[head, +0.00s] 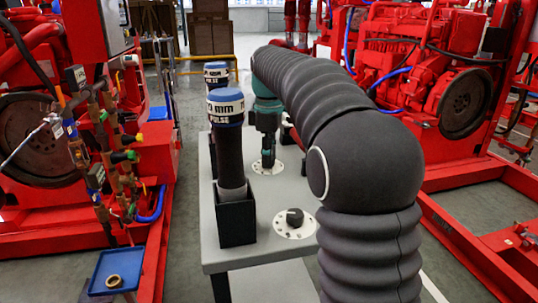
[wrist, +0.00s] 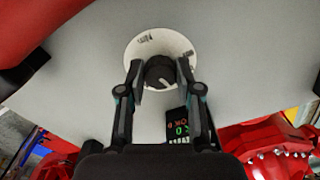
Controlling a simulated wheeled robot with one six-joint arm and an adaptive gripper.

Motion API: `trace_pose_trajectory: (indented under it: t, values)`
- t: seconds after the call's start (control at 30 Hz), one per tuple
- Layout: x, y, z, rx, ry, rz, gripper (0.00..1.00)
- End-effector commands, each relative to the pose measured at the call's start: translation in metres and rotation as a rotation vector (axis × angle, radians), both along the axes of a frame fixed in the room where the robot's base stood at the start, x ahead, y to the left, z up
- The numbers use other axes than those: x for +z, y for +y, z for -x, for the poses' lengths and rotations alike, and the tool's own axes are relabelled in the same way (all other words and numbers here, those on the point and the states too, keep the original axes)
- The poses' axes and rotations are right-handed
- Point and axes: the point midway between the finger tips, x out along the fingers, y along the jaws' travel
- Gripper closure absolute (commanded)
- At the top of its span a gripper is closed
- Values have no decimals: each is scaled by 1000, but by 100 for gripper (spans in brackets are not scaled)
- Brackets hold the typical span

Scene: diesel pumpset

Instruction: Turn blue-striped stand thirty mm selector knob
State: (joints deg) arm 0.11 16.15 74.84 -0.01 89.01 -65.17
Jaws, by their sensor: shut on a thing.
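A black selector knob with a pale pointer line (wrist: 160,74) sits on a white round dial (wrist: 134,52) in the wrist view. My gripper (wrist: 160,72) straddles it with one finger on each side, shut on the knob. In the head view my gripper (head: 267,150) reaches down to the farther dial (head: 258,169) on the grey table; its fingertips are small there. A nearer black knob (head: 294,216) on its own white dial stands free. A black cylinder with a blue cap marked "MM PULSE" (head: 226,120) stands in a black holder (head: 237,218). No blue stripe on a stand is clear.
A second blue-capped cylinder (head: 215,72) stands behind the first. A small display with red and green characters (wrist: 178,126) lies beside the held knob. Red engine frames flank the grey table (head: 222,257). A blue tray (head: 115,270) holds a brass ring at the lower left.

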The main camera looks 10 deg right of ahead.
Motion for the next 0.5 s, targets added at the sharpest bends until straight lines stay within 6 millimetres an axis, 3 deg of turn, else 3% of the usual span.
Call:
trace_pose_trajectory:
  t: [0.07, 0.1, 0.2, 0.5]
  values:
    - [-1, 1, 0, 1, 0, -1, 100]
    - [-1, 1, 0, 0, 0, -1, 61]
    - [-1, 1, 0, 0, 0, -1, 41]
    - [1, 0, 0, -1, 0, -1, 41]
